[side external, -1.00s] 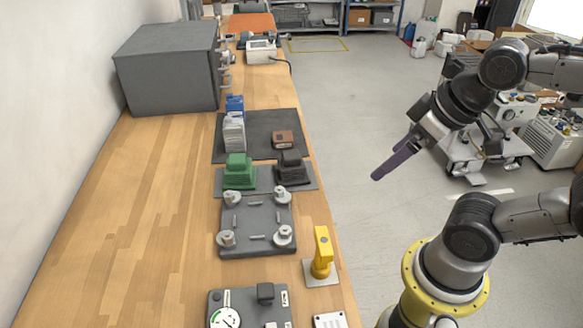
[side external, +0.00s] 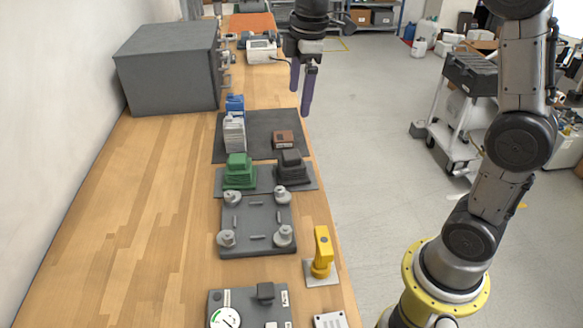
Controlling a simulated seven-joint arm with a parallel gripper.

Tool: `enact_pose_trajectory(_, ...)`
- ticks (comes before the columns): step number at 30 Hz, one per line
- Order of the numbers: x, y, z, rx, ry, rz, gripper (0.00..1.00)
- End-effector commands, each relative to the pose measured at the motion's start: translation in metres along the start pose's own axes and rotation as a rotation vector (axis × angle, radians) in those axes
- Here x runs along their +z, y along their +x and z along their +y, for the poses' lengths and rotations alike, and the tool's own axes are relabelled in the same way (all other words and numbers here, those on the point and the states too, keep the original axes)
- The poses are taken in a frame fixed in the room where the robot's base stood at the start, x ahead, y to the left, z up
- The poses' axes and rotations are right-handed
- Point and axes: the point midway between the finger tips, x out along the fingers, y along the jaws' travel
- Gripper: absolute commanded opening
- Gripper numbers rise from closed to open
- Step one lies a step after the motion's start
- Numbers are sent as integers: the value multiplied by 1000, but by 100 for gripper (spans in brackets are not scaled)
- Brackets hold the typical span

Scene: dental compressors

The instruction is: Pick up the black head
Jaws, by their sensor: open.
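The black head (side external: 291,167) is a dark stepped block. It stands on the right part of a grey plate (side external: 262,180), beside a green head (side external: 239,171) of similar shape. My gripper (side external: 301,101) has two purple fingers pointing down. They are spread apart with nothing between them. In the picture it hangs above and slightly right of the black head, over the bench's right edge area, clear of the block. The black head is not hidden.
A dark mat (side external: 262,146) behind holds blue and white stacks (side external: 234,130) and a brown block (side external: 283,139). A grey plate with posts (side external: 257,240) lies in front. A yellow upright part (side external: 322,252) stands near the right edge. The bench's left side (side external: 130,220) is clear.

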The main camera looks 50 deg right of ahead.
Motion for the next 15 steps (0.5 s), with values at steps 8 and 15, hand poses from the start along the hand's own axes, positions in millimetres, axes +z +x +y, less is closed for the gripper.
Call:
enact_pose_trajectory(8, -6, 63, 28, -104, 23, -71, 100)
enact_pose_trajectory(15, -2, 94, 24, -116, 28, -80, 100)
